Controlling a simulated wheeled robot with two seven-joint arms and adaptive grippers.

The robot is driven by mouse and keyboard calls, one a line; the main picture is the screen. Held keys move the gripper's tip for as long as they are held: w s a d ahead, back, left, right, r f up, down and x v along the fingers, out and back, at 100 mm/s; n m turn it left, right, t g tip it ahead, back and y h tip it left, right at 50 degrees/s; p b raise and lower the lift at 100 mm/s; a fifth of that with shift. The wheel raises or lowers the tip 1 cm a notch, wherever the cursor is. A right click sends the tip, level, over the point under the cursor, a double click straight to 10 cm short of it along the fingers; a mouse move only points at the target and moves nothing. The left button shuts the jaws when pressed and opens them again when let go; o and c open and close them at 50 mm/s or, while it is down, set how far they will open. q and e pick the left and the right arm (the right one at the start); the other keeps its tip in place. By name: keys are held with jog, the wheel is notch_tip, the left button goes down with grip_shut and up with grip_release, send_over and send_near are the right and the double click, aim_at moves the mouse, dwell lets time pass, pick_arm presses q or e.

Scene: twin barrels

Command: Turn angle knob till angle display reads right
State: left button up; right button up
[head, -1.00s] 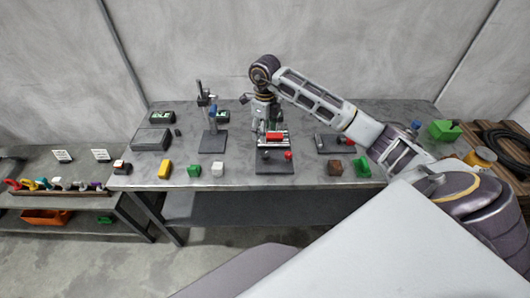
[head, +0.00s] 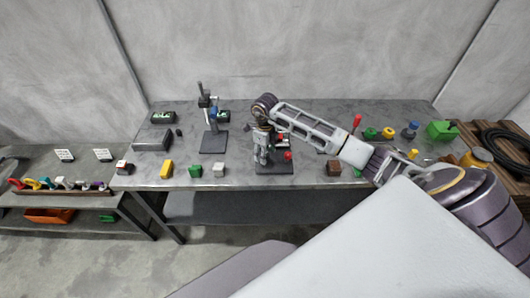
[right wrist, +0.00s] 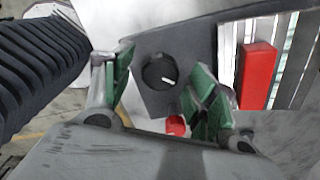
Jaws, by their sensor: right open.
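A black round knob (right wrist: 160,71) with a white pointer mark sits on a dark plate (right wrist: 190,42) in the right wrist view. My right gripper (right wrist: 160,82) is open, with its green-padded fingers to either side of the knob and apart from it. In the head view my right gripper (head: 262,158) is over the dark-based fixture (head: 275,169) at the middle of the bench and hides much of it. Small displays with green characters stand at the back left (head: 162,116) and farther right (head: 223,115). Their readings are too small to read. My left gripper is out of view.
A red block (right wrist: 258,76) and a red ball knob (right wrist: 176,125) are close to my right fingers. A dark stand (head: 212,143) is left of the fixture.

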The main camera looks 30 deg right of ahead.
jog(key=shift+f, duration=0.35)
jog(key=c, duration=1)
jog(key=shift+c, duration=0.2)
jog(key=shift+w+n+b, duration=0.1)
jog(key=shift+n+b, duration=0.9)
jog(key=shift+b, duration=0.05)
jog(key=shift+n+b, duration=1.25)
jog(key=shift+n, duration=0.15)
